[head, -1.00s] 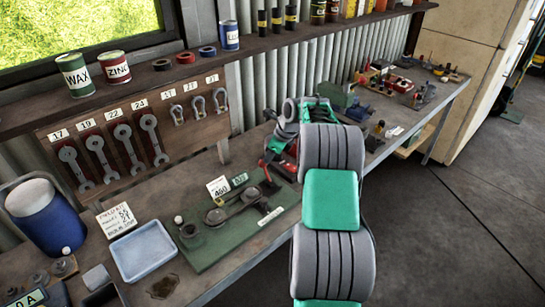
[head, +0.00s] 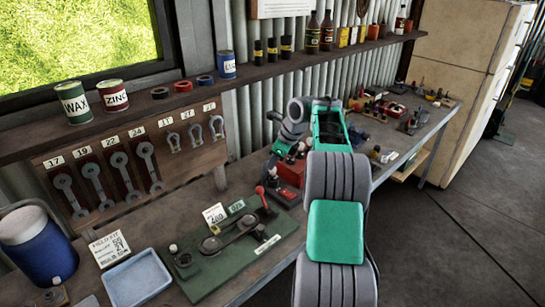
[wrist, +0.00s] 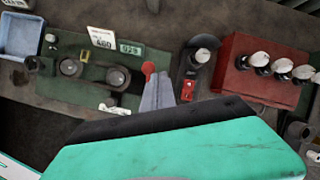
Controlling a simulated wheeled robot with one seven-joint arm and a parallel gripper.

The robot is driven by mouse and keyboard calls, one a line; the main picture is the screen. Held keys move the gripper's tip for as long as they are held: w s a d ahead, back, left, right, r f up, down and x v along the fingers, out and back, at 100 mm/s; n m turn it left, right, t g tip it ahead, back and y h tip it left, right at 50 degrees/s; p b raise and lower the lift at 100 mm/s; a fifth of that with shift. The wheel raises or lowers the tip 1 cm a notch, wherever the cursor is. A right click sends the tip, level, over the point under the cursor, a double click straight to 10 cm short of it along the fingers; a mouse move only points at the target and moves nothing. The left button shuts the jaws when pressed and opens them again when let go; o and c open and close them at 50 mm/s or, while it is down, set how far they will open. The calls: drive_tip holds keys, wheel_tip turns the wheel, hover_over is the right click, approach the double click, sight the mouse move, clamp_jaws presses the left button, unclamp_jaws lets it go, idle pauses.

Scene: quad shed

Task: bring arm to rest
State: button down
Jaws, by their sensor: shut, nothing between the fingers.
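My arm (head: 335,195) reaches over the workbench, with its grey and green links bent above the bench. My gripper (wrist: 158,92) shows in the wrist view as two grey fingers pressed together with nothing between them. It appears beside the red-knobbed lever (wrist: 148,68) of the green board; whether they touch cannot be told. In the head view my arm's links largely hide the gripper. The green board (head: 200,287) carries a belt-like linkage and number labels, and the lever's red knob (head: 260,190) stands at its far end.
A blue tray (head: 137,279) and a blue jug (head: 37,247) stand at the near left. A red box (wrist: 228,75) with several white knobs lies right of the fingers. Wrenches hang on a wooden rack (head: 125,192) under the shelf. Open floor (head: 450,250) lies to the right.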

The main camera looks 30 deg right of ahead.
wheel_tip(320, 180, up, 3)
drive_tip(key=shift+w+d+f, duration=0.1)
drive_tip(key=shift+d+f, duration=0.05)
drive_tip(key=shift+f, duration=0.05)
